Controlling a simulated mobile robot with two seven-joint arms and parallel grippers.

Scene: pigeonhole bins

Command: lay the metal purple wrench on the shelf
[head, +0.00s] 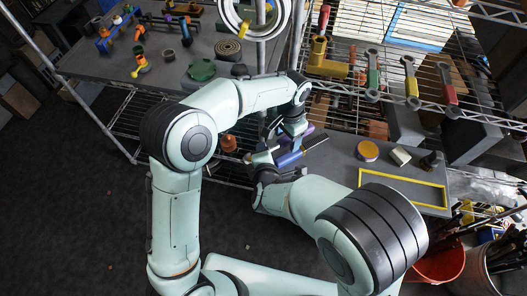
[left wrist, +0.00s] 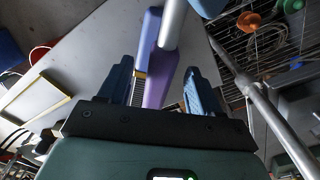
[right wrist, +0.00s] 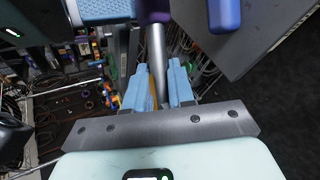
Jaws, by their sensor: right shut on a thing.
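The purple wrench (left wrist: 160,92) has a bare metal shaft (right wrist: 157,50) and purple parts. My right gripper (right wrist: 160,72) is shut on the metal shaft, with a purple part just beyond its fingers. In the head view the right gripper (head: 266,163) is near the centre, at the left edge of the grey shelf board (head: 335,165). My left gripper (left wrist: 160,70) is open, with a purple part of the wrench between its fingers and a gap on the right side. In the head view the left gripper (head: 291,130) is close above the right one, and together they hide much of the wrench.
A cluttered grey worktop (head: 100,67) is at upper left, a red bucket (head: 438,262) at lower right.

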